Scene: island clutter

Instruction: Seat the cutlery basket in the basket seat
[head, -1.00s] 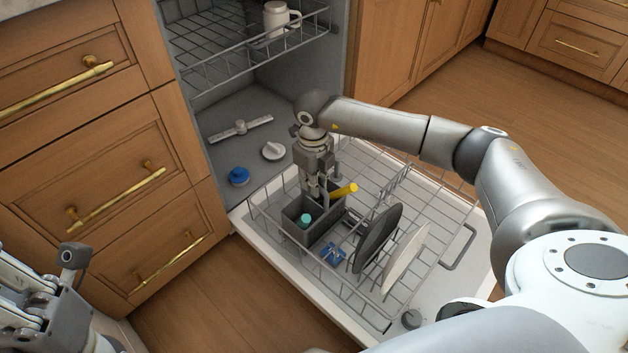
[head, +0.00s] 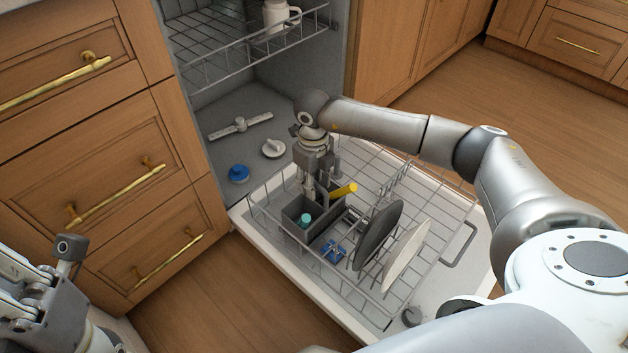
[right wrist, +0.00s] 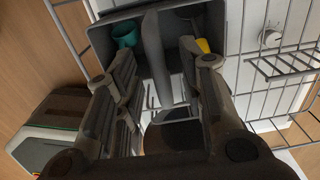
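The dark grey cutlery basket (head: 297,228) stands in the lower rack's near left part, upright as far as I can tell. It holds a teal item (head: 305,220) and a yellow-handled item (head: 344,190). My right gripper (head: 309,190) points down over the basket. In the right wrist view its fingers (right wrist: 160,68) are apart, one on each side of the basket's grey handle (right wrist: 155,45), with gaps showing. The basket seat is not distinguishable; the basket and gripper cover that area. My left gripper (head: 60,290) is at the lower left, partly cut off, its fingers unclear.
The lower rack (head: 440,215) lies on the open dishwasher door. A dark plate (head: 378,235) and a white plate (head: 404,257) stand right of the basket, near a blue item (head: 334,251). A blue cap (head: 238,173) and white knob (head: 273,148) are inside the dishwasher. A mug (head: 277,15) is above.

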